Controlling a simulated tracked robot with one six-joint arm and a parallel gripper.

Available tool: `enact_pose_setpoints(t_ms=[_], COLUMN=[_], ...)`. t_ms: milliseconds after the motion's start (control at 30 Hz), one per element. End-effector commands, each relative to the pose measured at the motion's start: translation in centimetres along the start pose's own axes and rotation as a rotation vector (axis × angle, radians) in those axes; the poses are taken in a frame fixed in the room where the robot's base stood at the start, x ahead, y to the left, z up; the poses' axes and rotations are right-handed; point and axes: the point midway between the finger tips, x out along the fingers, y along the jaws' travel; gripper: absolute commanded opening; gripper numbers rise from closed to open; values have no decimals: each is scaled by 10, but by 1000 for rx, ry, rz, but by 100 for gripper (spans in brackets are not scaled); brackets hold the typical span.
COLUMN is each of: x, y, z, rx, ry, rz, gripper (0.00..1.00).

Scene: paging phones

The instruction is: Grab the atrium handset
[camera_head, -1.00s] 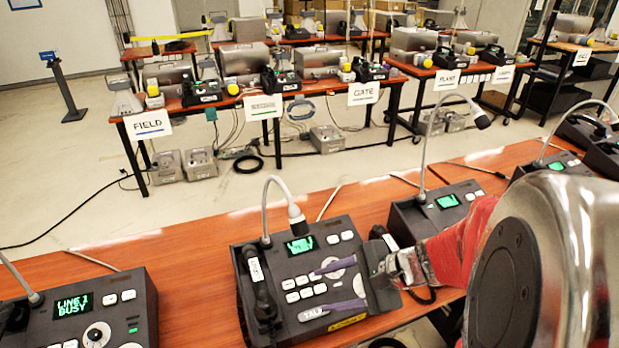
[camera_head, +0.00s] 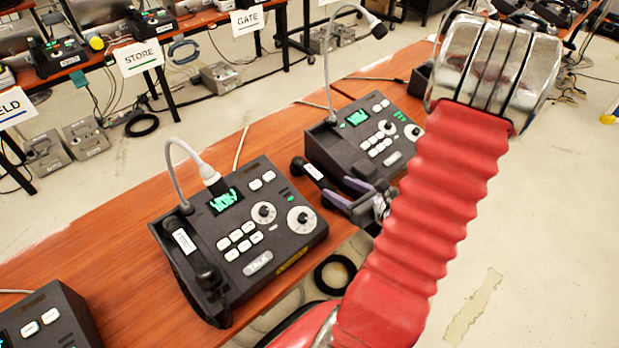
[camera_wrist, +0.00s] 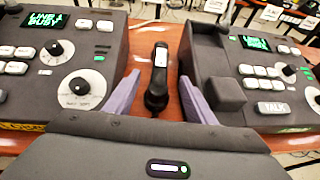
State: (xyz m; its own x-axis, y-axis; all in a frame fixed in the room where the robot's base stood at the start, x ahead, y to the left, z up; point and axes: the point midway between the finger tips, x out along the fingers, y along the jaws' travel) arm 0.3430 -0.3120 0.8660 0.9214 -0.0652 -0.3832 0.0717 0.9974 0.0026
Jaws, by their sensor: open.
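My gripper (camera_wrist: 159,84) is open, with a gap visible on both sides of the handset. In the head view this handset (camera_head: 316,175) is at the left side of the right-hand console (camera_head: 372,135), partly hidden by my gripper (camera_head: 338,188). A second labelled black handset (camera_head: 198,262) rests in the cradle of the nearer console (camera_head: 268,225). I cannot tell by label which is the atrium one.
The two consoles stand close on either side of my gripper, on an orange-brown table (camera_head: 120,225). Each has a gooseneck microphone, such as the near one (camera_head: 210,174). Another console (camera_head: 45,320) is at lower left. Tables with STORE (camera_head: 142,58) and GATE signs stand behind.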

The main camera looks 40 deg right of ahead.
Motion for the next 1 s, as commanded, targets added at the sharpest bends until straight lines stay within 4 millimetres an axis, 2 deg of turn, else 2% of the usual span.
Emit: enact_pose_setpoints(t_ms=[367, 1000], x=[5, 77], y=[2, 4], z=[1, 1], rx=[-4, -7], ry=[0, 0], rz=[7, 11], gripper=[50, 50])
